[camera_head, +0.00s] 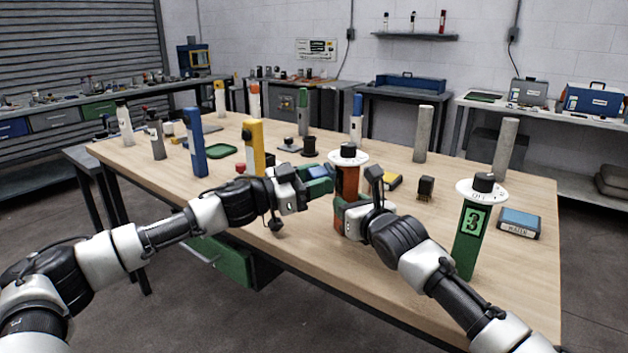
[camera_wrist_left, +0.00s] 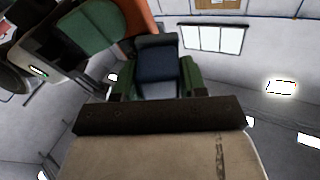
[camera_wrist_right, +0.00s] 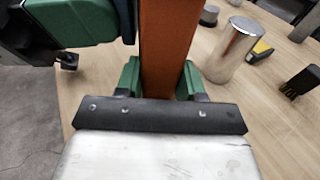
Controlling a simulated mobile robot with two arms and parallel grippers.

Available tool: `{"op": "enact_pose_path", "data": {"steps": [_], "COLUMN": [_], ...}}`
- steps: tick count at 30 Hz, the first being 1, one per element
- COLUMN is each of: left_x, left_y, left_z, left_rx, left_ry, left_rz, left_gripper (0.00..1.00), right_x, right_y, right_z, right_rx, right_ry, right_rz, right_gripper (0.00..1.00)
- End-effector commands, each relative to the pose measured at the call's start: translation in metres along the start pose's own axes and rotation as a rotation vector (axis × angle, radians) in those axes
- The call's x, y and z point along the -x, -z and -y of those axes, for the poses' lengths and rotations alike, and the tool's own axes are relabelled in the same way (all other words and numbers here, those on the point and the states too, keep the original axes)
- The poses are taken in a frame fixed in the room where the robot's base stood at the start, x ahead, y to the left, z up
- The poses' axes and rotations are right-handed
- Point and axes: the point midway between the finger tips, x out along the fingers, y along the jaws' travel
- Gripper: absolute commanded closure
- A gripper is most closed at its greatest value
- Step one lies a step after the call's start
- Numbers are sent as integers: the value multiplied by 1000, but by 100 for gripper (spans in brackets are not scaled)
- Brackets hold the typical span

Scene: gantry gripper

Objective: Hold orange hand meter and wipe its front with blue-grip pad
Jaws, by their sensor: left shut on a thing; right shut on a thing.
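The orange hand meter (camera_head: 347,184) stands upright with a white dial and black knob on top, near the front middle of the table. My right gripper (camera_head: 345,205) is shut on its body; the orange shaft (camera_wrist_right: 165,50) runs between the green fingers in the right wrist view. My left gripper (camera_head: 312,180) is shut on the blue-grip pad (camera_head: 317,171), just left of the meter. In the left wrist view the dark blue grip (camera_wrist_left: 157,65) sits between the green fingers. Whether the pad touches the meter is not clear.
A green post marked 3 (camera_head: 470,235) with a white dial and a blue box (camera_head: 519,222) stand at the right. A yellow post (camera_head: 254,147) and a blue post (camera_head: 194,142) stand at the left.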

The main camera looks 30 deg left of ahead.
Motion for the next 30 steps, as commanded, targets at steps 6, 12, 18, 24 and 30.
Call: {"op": "enact_pose_path", "data": {"steps": [6, 12, 18, 24, 30], "left_x": [-5, -7, -7, -8, -8], "left_y": [-1, -1, 2, 5, 7], "left_z": [0, 0, -13, -31, -41], "left_rx": [0, 0, 1, 2, 2], "left_ry": [-1, 0, -3, -4, -6], "left_rz": [0, 0, 0, 0, 1], "left_gripper": [77, 77, 77, 77, 77], "right_x": [0, 0, 0, 0, 0], "right_y": [1, 1, 1, 1, 1], "right_z": [0, 0, 0, 0, 0], "right_rx": [-1, -1, 0, -1, -1], "right_ry": [0, 0, 0, 0, 0], "right_rz": [-2, -2, -2, -2, -2], "right_gripper": [79, 79, 79, 79, 79]}}
